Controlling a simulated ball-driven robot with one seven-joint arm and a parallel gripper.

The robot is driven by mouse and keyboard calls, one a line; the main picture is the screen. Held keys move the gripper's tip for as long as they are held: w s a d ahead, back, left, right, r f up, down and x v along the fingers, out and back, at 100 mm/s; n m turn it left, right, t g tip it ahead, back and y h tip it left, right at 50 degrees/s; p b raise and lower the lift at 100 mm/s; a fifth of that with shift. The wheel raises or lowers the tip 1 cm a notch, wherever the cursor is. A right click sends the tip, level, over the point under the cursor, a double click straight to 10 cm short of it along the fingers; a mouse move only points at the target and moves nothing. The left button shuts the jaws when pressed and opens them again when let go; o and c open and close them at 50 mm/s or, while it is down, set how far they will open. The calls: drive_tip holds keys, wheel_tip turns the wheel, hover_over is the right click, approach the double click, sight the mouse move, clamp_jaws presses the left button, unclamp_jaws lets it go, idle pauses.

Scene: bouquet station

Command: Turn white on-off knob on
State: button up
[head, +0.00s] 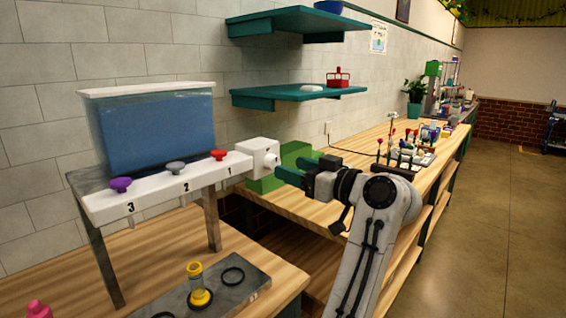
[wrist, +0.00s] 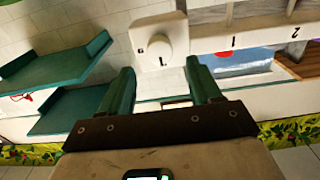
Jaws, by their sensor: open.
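The white on-off knob (head: 272,160) sits on the side of a white box (head: 255,152) at the right end of a numbered white panel (head: 165,190). In the wrist view the round white knob (wrist: 152,46) shows ahead, between and beyond the fingertips, with small dark marks beside it on the box. My gripper (head: 283,170) is open, its green fingers apart and empty. It is close to the knob in the head view; I cannot tell whether it touches. In the wrist view my gripper (wrist: 160,82) appears short of the knob.
A blue water tank (head: 158,130) stands behind the panel, which carries purple (head: 120,185), grey (head: 176,168) and red (head: 218,154) knobs. A green block (head: 280,170) lies behind my gripper. Teal shelves (head: 298,92) are above. A yellow vessel (head: 198,285) stands on a grey tray (head: 225,288).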

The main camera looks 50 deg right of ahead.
sight(276, 163)
drive_tip(key=shift+w+a, duration=0.1)
drive_tip(key=shift+w, duration=2.25)
drive_tip(key=shift+p, duration=0.3)
drive_tip(key=c, duration=1)
